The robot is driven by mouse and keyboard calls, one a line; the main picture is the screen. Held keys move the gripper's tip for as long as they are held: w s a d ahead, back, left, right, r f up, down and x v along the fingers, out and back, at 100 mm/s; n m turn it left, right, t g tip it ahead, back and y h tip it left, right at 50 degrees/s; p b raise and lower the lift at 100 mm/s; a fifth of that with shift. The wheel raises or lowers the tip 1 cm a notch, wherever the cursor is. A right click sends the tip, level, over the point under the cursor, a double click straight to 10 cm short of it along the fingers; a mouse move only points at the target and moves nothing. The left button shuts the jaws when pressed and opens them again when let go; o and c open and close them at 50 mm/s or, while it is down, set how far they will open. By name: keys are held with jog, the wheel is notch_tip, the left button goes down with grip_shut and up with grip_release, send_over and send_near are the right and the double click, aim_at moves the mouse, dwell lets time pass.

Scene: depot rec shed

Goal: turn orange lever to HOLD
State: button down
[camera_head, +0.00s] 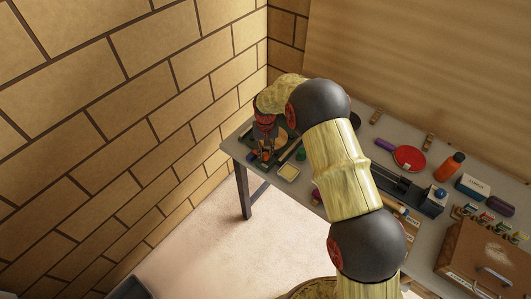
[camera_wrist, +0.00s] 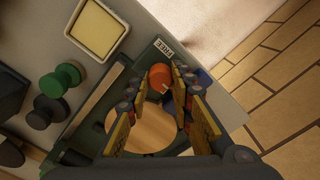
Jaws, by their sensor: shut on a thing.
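The orange lever (camera_wrist: 159,76) shows its rounded knob between my fingertips in the wrist view. It belongs to a dark green board with a round wooden disc (camera_wrist: 146,128). A pale label (camera_wrist: 163,47) sits on the board just beyond the knob; its word is upside down and I cannot read it surely. No HOLD mark can be made out. My gripper (camera_wrist: 157,84) is shut on the orange lever. In the head view my gripper (camera_head: 265,132) is over the table's left end, with the lever's details too small to tell.
A cream square dish (camera_head: 288,172) and dark green spools (camera_wrist: 60,80) are beside the board. A red paddle (camera_head: 409,158), an orange bottle (camera_head: 449,167) and a brown case (camera_head: 478,262) are farther right on the grey table (camera_head: 362,113). A brick wall (camera_head: 150,100) stands to the left.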

aim_at(265, 154)
jog(key=shift+r, duration=0.1)
jog(key=c, duration=1.5)
grip_release()
jog(key=shift+c, duration=0.2)
notch_tip(265, 154, up, 12)
